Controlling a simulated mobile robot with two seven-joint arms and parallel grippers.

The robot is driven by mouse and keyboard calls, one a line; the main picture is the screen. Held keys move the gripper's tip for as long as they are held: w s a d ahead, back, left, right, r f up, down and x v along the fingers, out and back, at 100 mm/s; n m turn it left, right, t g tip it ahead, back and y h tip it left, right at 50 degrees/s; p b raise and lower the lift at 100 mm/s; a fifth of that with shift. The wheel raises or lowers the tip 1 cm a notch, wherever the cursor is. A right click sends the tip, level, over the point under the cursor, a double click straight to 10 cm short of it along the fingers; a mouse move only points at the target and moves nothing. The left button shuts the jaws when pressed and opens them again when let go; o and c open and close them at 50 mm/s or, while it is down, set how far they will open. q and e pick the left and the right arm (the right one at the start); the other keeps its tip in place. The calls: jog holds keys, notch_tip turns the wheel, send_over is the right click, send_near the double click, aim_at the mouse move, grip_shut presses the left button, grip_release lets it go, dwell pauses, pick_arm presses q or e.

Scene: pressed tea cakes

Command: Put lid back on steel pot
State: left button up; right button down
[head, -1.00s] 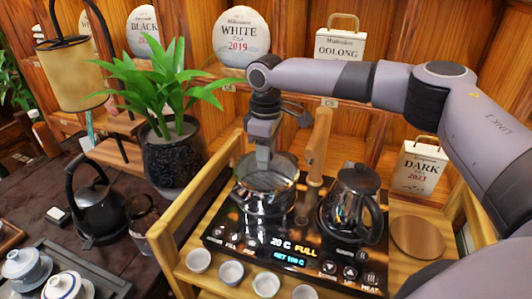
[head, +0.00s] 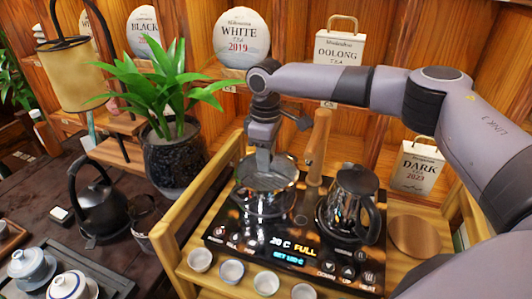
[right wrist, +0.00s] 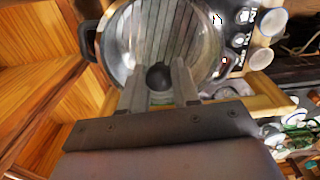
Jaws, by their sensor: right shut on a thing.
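The steel pot (head: 262,203) stands on the left side of the black cooktop. The round glass lid (head: 281,173) with a steel rim is at the pot's mouth; I cannot tell whether it is seated or just above the rim. My right gripper (head: 263,166) points down from above and is shut on the lid's black knob. In the right wrist view, the knob (right wrist: 158,76) sits between the fingertips (right wrist: 160,88), with the clear lid (right wrist: 180,30) beyond. A black side handle (right wrist: 88,40) shows at the left. My left gripper is not in view.
Several small cups (head: 231,271) line the front. A potted plant (head: 172,150) and black kettle (head: 98,208) are at left.

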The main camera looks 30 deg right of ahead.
jog(key=shift+p, duration=0.75)
dwell(0.6)
dwell(0.3)
jog(key=shift+c, duration=1.3)
grip_release()
jog(key=shift+r, duration=3.5)
jog(key=shift+c, duration=0.3)
grip_shut()
